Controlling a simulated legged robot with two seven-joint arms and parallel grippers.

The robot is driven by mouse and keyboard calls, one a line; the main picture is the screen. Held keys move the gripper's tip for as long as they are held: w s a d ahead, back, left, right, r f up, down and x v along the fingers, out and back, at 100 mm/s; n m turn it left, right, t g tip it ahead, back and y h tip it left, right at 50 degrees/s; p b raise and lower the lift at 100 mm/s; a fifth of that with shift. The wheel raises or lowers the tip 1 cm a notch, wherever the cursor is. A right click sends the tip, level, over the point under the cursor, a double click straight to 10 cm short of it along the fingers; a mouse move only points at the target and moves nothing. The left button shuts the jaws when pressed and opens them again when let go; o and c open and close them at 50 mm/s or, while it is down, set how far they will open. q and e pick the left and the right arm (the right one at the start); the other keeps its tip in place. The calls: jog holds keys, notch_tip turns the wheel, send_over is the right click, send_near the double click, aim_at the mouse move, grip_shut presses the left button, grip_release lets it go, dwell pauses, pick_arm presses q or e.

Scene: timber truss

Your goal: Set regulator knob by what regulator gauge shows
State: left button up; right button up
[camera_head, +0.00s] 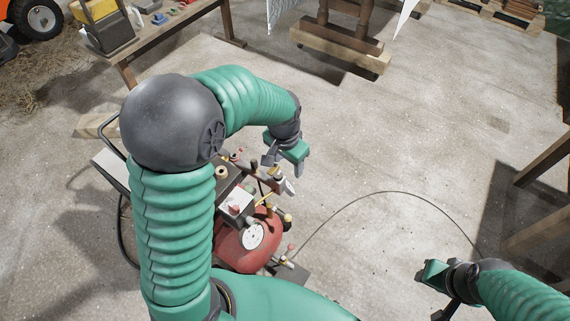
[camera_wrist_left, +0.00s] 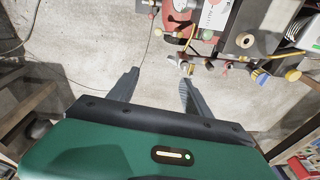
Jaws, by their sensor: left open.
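A red compressor (camera_head: 262,222) stands below my left arm in the head view. A white round dial (camera_head: 253,236) is on its tank. A small gauge-like disc (camera_head: 290,187) sits on its fittings; neither reading is legible. A row of brass and red fittings (camera_wrist_left: 187,67) shows in the left wrist view, with a round knob-like part (camera_wrist_left: 245,40) above it. Which part is the regulator knob I cannot tell. My left gripper (camera_head: 285,163) is open and empty beyond the fittings; its fingers also show in the wrist view (camera_wrist_left: 160,77). My right gripper (camera_head: 440,290) is at lower right, away from the compressor.
A thin hose (camera_head: 390,192) curves across the concrete floor from the compressor. A workbench (camera_head: 165,35) with tools stands at upper left. A timber stand (camera_head: 340,50) is at the top. Wooden beams (camera_head: 540,170) stand at right.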

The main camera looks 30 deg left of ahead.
pick_arm(q)
jog(key=w+a+f+m+g+b, duration=0.1)
jog(key=w+a+f+m+b, duration=0.1)
jog(key=w+a+f+b, duration=0.5)
jog(key=m+b, duration=0.2)
jog(key=b, duration=0.2)
send_near(278, 174)
jog(key=shift+g, duration=0.4)
jog(key=f+b, duration=0.1)
jog(key=f, duration=0.2)
jog(key=f+b, duration=0.1)
jog(key=f, duration=0.2)
jog(key=f+b, duration=0.2)
jog(key=f, duration=0.1)
jog(key=shift+w+a, duration=0.1)
jog(key=shift+w, duration=0.25)
pick_arm(e)
jog(key=s+x, duration=0.2)
jog(key=x, duration=0.6)
jog(key=s+f+x, duration=0.1)
jog(key=s+x, duration=0.1)
jog(key=x, duration=0.7)
jog(key=shift+w+a, duration=0.15)
jog(key=shift+w, duration=0.2)
jog(key=shift+f, duration=0.1)
pick_arm(q)
jog(key=shift+r, duration=0.1)
grip_shut()
